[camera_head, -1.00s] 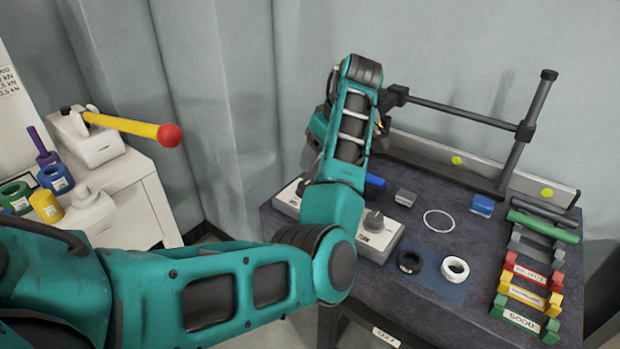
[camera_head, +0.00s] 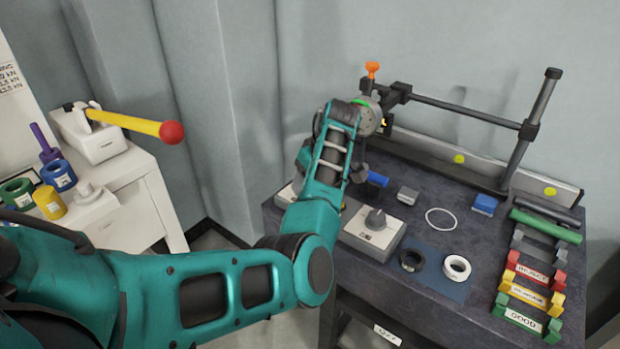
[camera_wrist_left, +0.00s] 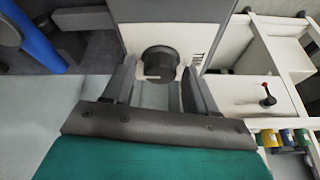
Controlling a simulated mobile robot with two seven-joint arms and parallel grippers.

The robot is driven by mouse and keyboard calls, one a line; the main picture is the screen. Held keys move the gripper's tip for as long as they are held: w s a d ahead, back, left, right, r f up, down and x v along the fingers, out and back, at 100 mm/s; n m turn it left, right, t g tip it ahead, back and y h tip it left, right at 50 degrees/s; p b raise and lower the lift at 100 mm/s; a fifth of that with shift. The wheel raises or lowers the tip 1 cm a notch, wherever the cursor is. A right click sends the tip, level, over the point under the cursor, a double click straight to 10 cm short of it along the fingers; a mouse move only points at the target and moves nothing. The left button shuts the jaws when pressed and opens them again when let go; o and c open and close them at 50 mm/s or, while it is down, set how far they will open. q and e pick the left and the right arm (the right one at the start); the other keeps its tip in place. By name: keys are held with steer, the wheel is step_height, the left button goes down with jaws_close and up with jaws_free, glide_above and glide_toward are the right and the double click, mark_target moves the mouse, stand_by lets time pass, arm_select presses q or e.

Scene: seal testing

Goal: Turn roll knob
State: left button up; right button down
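A dark round knob (camera_wrist_left: 158,62) on a pale control box (camera_wrist_left: 198,28) shows in the left wrist view. My left gripper (camera_wrist_left: 160,78) is open, with one finger on each side of the knob; I cannot tell whether they touch it. In the head view my left arm hides the gripper and most of a left control box (camera_head: 286,194). A right control box (camera_head: 358,243) stands in front of it with a grey knob (camera_head: 375,218) standing free. My right gripper is not in view.
A bar fixture (camera_head: 465,112) with an orange-topped end (camera_head: 372,68) stands at the table's back. A blue cylinder (camera_head: 377,179), a ring (camera_head: 441,219), black (camera_head: 411,260) and white (camera_head: 456,268) seals lie nearby. Labelled racks (camera_head: 528,318) line the right side. A cart (camera_head: 130,190) stands left.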

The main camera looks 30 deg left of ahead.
arm_select(q)
steer(key=c, duration=0.9)
